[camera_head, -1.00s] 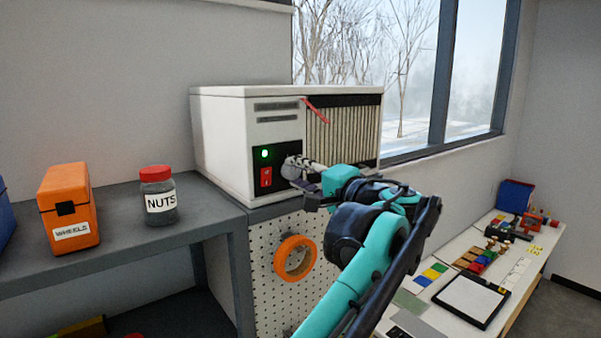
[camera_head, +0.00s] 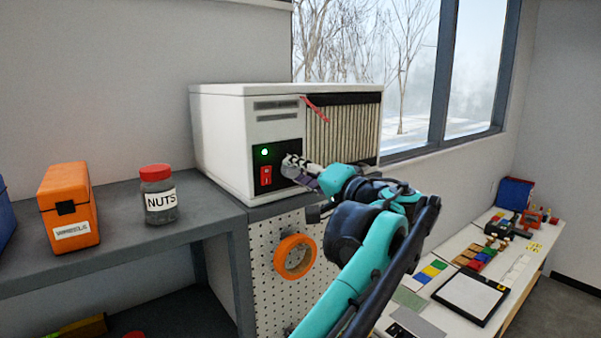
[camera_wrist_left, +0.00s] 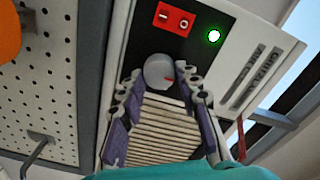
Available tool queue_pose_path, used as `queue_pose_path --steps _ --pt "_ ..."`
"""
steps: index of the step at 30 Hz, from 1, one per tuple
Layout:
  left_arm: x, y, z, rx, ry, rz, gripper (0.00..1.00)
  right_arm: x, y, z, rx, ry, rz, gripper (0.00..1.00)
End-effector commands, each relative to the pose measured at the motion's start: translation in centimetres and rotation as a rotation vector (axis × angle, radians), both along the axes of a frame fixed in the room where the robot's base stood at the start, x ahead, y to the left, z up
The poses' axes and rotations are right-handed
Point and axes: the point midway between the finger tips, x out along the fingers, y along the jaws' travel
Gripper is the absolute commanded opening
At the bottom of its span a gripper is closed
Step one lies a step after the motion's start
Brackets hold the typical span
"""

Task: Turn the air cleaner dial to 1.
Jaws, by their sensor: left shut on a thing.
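The white air cleaner (camera_head: 222,140) stands on the grey shelf, with a black control panel on its front. Its pale round dial (camera_head: 289,166) is mostly covered by my left gripper (camera_head: 299,170) in the head view. In the left wrist view the dial (camera_wrist_left: 157,71) sits between the two fingers of the gripper (camera_wrist_left: 159,83), which is shut on it. A small red mark shows near the dial's edge; no dial numbers are readable. The red switch (camera_head: 266,175) and lit green lamp (camera_head: 264,152) are left of the dial. My right gripper is not seen.
A NUTS jar (camera_head: 158,196) and an orange WHEELS box (camera_head: 69,208) stand on the grey shelf (camera_head: 120,240). An orange ring (camera_head: 283,262) hangs on the pegboard below the cleaner. A white table (camera_head: 465,246) with several small items is at the right.

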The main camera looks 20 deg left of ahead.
Motion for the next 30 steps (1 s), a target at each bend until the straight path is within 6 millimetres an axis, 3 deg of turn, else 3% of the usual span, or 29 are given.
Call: queue_pose_path --steps 3,4,6,17,30 --pt "0.0 0.1 0.4 0.008 -0.003 0.000 0.04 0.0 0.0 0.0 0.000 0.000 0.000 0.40" --pt "0.0 0.1 0.4 0.008 -0.003 0.000 0.38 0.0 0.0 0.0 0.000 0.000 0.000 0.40" --pt "0.0 0.1 0.3 0.007 -0.002 0.001 0.54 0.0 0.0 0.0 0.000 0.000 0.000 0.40" --pt "-0.2 -0.3 0.1 0.004 0.000 -0.002 0.54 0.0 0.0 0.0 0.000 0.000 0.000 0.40" --pt "-5.3 -7.0 0.1 0.004 -0.001 -0.004 0.54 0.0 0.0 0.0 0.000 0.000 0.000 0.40"
